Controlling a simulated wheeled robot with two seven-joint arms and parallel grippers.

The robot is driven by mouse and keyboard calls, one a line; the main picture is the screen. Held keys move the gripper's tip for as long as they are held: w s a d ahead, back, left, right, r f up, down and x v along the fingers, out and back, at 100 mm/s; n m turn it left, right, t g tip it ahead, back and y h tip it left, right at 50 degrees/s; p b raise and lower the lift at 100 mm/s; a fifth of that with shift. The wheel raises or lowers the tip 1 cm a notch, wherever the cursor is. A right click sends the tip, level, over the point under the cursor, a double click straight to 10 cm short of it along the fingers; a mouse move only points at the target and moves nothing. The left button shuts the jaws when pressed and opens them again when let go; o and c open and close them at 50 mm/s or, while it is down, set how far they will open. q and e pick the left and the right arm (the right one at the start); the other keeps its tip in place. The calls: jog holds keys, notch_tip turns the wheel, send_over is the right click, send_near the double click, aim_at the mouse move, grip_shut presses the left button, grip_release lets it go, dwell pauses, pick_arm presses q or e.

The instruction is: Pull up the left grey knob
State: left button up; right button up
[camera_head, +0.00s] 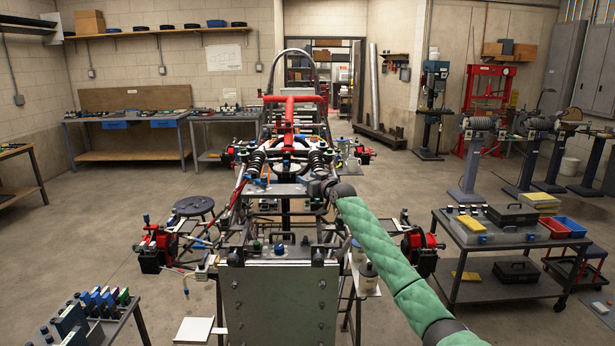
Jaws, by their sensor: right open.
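A tube chassis (231,212) stands in the middle of the room, with a grey-green panel (280,305) at its near end. A dark grey knob-like part (234,259) sits at the panel's upper left corner, and a similar one (318,257) at its upper right. I cannot tell for sure that these are the grey knobs. My right arm in its green sleeve reaches in from the lower right. My right gripper (318,193) is open, over the chassis's right side, behind and above the panel. Its fingers are small and hard to make out. My left gripper is out of view.
Small green and blue caps (279,248) stand between the panel's corners. Dark shock absorbers and red parts crowd the chassis behind. A tool cart (470,285) stands at right, a rack of coloured items (85,315) at lower left.

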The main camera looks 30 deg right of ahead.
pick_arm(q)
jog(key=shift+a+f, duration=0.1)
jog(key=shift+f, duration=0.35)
pick_arm(e)
jog(key=shift+w, duration=0.45)
